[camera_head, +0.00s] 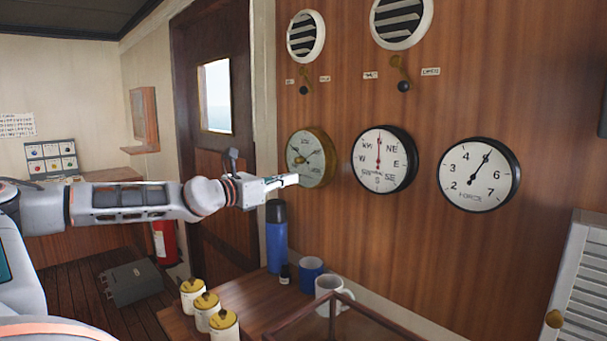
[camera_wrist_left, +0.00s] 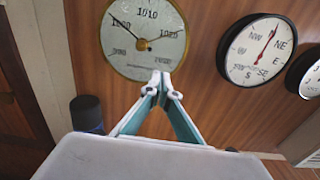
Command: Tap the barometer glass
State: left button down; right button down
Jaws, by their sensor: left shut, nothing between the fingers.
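The barometer (camera_head: 311,157) is a brass-rimmed round dial with a pale face on the wood-panelled wall, left of two black-rimmed dials. In the left wrist view the barometer (camera_wrist_left: 145,38) fills the top left, with numbers and a dark needle. My left gripper (camera_head: 290,181) is shut and empty, its fingertips in front of the lower part of the barometer. In the wrist view the closed fingertips (camera_wrist_left: 158,84) overlap the dial's lower right rim. I cannot tell whether they touch the glass. My right gripper is not in view.
A compass dial (camera_head: 384,159) and a wind force dial (camera_head: 479,175) hang to the right. Below are a blue flask (camera_head: 277,237), a blue mug (camera_head: 311,270), a white mug (camera_head: 333,292) and three yellow-topped tins (camera_head: 207,308) on a wooden table. A louvred panel (camera_head: 578,280) stands at right.

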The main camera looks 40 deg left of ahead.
aim_at(312, 174)
pick_arm(q)
jog(key=shift+w+d+f+b, duration=0.15)
jog(key=shift+w+b, duration=0.2)
jog(key=shift+w, duration=0.85)
jog(key=shift+w+f+b, duration=0.1)
jog(key=shift+w+b, duration=0.25)
jog(key=shift+w, duration=0.85)
jog(key=shift+w+r, duration=0.1)
jog(key=shift+w, duration=0.35)
jog(key=shift+w+d, duration=0.1)
jog(key=shift+b, duration=0.3)
